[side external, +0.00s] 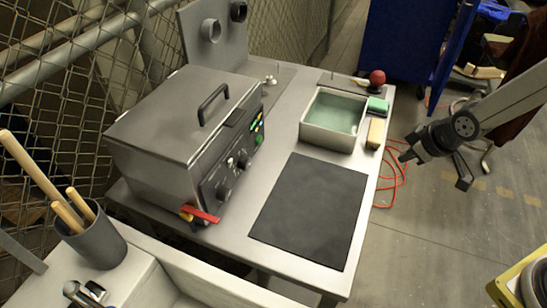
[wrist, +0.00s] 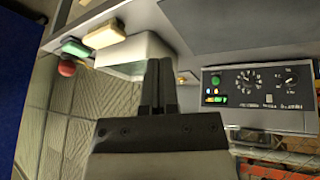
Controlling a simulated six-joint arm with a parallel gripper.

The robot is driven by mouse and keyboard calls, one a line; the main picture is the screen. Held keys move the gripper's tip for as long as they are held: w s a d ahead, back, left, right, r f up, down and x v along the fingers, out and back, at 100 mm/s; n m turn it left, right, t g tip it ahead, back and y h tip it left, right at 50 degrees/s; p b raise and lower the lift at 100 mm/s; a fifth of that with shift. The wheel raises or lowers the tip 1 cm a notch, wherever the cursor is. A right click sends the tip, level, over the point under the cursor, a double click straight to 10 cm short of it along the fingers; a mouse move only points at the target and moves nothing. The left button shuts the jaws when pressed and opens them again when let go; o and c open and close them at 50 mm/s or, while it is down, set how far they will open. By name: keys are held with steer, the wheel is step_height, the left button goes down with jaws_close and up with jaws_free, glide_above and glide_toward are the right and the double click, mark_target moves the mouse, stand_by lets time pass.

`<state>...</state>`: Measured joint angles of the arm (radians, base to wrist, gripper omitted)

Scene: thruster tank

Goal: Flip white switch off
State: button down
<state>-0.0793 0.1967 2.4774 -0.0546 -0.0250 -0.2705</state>
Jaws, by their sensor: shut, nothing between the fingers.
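The grey metal tank (side external: 165,125) stands on the table with its lid shut. Its front control panel (side external: 232,165) has lit buttons, dark knobs and small pale controls (side external: 243,159), one of which may be the white switch. Its on or off position is too small to tell. In the wrist view the panel (wrist: 257,86) is at the right, with a green button and dials. My gripper (side external: 404,157) is off the table's right edge, well apart from the tank. In the wrist view its two fingers (wrist: 158,65) are together and empty.
A basin (side external: 333,120) with greenish contents stands near the table's right edge, beside a green block (side external: 377,105) and a tan block (side external: 376,133). A red ball-topped thing (side external: 377,77) is behind them. A flat black mat (side external: 310,210) lies in front of the tank, clear on top.

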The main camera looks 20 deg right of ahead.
mark_target(232, 161)
steer(key=w+a+f+n+t+y, duration=0.35)
steer(key=w+a+n+t, duration=0.25)
steer(key=w+a+n, duration=0.4)
steer(key=s+a+f+n+t+y, duration=0.1)
steer(key=a+n+y, duration=0.2)
steer(key=a, duration=0.1)
steer(key=s+a+n+y, duration=0.2)
steer(key=a+n+y, duration=0.1)
steer(key=a+n, duration=0.1)
steer(key=s+a+f+n+t+y, duration=0.1)
steer(key=a+n+y, duration=0.2)
steer(key=a, duration=0.1)
steer(key=shift+s+f+n+t, duration=0.3)
steer(key=shift+s+n, duration=0.05)
steer(key=shift+n, duration=0.05)
steer(key=shift+s+a+f+n+y, duration=0.15)
steer(key=shift+s+a+n+y, duration=0.3)
steer(key=shift+s+n+y, duration=0.35)
steer(key=x, duration=1.4)
